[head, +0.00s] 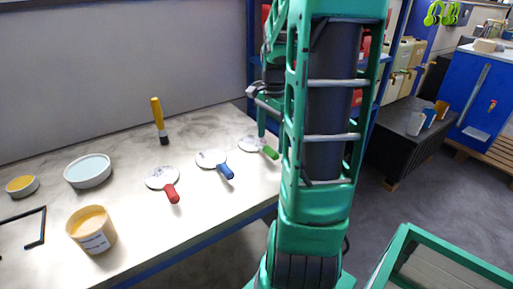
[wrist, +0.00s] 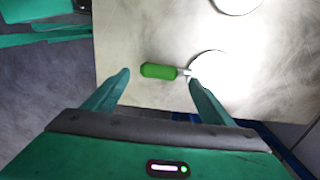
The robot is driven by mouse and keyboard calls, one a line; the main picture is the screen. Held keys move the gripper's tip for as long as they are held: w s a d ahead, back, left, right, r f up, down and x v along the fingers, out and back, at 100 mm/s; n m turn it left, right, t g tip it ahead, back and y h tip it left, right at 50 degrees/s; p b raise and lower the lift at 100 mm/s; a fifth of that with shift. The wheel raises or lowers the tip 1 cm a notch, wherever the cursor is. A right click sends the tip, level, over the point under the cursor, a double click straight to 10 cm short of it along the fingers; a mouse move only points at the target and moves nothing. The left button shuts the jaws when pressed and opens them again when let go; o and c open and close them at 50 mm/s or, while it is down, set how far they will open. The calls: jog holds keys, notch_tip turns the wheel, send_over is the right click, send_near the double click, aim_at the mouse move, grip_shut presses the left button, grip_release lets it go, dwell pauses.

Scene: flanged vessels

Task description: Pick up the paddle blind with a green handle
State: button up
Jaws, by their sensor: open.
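The paddle blind with a green handle lies flat on the workbench, its round pale disc (head: 250,143) to the left of its green handle (head: 271,153) in the head view. In the wrist view the green handle (wrist: 158,71) lies across the view between my fingertips, and the disc (wrist: 209,77) lies to its right, partly behind the right finger. My gripper (wrist: 158,80) is open and empty above the handle. In the head view my arm hides part of the bench near it.
A blue-handled paddle (head: 225,171) and a red-handled paddle (head: 172,195) lie to the left. Farther left are a yellow-handled brush (head: 158,119), a bowl (head: 88,170), a tub (head: 92,229), a small yellow dish (head: 22,186) and a black frame (head: 41,228). Bare bench (head: 120,150) lies between.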

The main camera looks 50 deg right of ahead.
aim_at(271, 149)
jog(key=shift+s+f, duration=0.1)
jog(key=shift+f, duration=2.6)
jog(key=shift+c, duration=0.4)
jog(key=c, duration=1.6)
jog(key=shift+r, duration=0.1)
